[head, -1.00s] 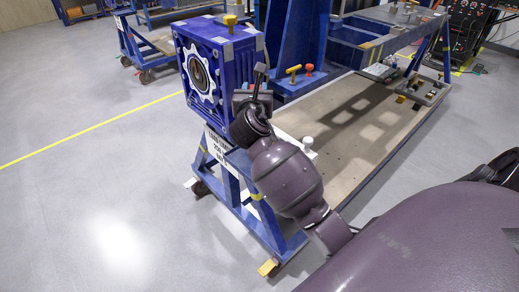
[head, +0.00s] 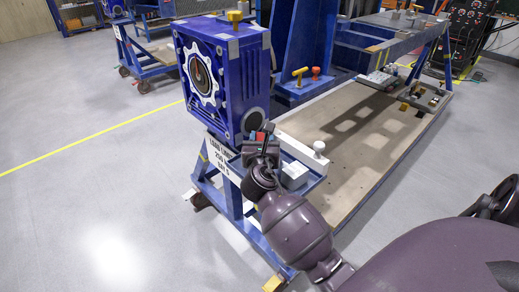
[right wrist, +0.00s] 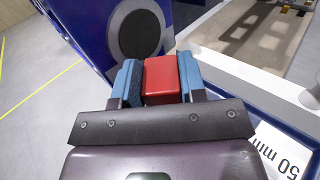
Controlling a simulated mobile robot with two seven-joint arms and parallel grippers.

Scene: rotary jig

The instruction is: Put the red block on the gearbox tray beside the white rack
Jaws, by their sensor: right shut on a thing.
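My right gripper (head: 264,138) is shut on the red block (right wrist: 162,80), which sits between two blue finger pads in the right wrist view. In the head view a small part of the red block (head: 260,136) shows between the fingers. The gripper is at the lower right corner of the blue gearbox (head: 228,85), above the blue tray (head: 312,186). A white piece (head: 293,174) lies on the tray right of the gripper. I cannot tell whether the block touches anything below. My left gripper is not in view.
A white bar with a round knob (head: 319,147) runs along the tray's far side. A low wooden platform (head: 350,140) lies behind, with yellow and red handles (head: 300,75) near a blue column. Open grey floor lies to the left.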

